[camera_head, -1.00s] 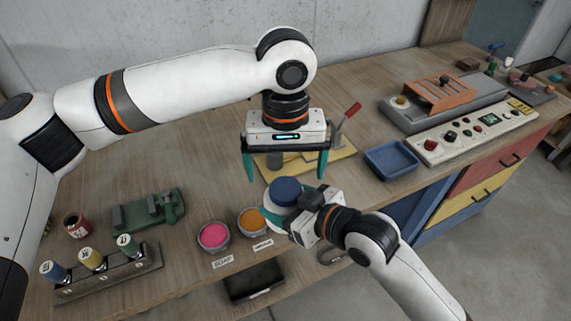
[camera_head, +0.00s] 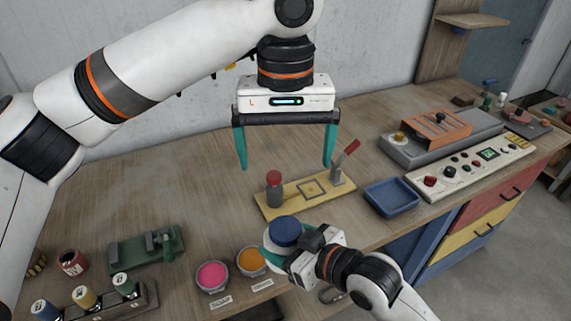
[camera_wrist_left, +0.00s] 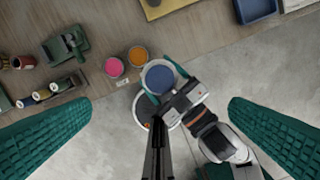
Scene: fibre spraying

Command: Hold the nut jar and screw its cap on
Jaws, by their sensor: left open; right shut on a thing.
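The nut jar (camera_head: 283,247) is pale, with a blue cap (camera_head: 286,229) on its top; how tightly the cap sits cannot be told. My right gripper (camera_head: 283,258) is shut around the jar from the right, its teal fingers at the jar's sides, holding it by the bench's front edge. My left gripper (camera_head: 286,166) is open and empty, pointing down well above the cap. In the left wrist view the cap (camera_wrist_left: 160,78) lies between and beyond the widely spread left fingers. The jar's lower part is hidden.
Pink (camera_head: 212,276) and orange (camera_head: 251,260) pots stand left of the jar. A blue tray (camera_head: 391,197) and control panel (camera_head: 480,165) are to the right. Bare bench lies back left.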

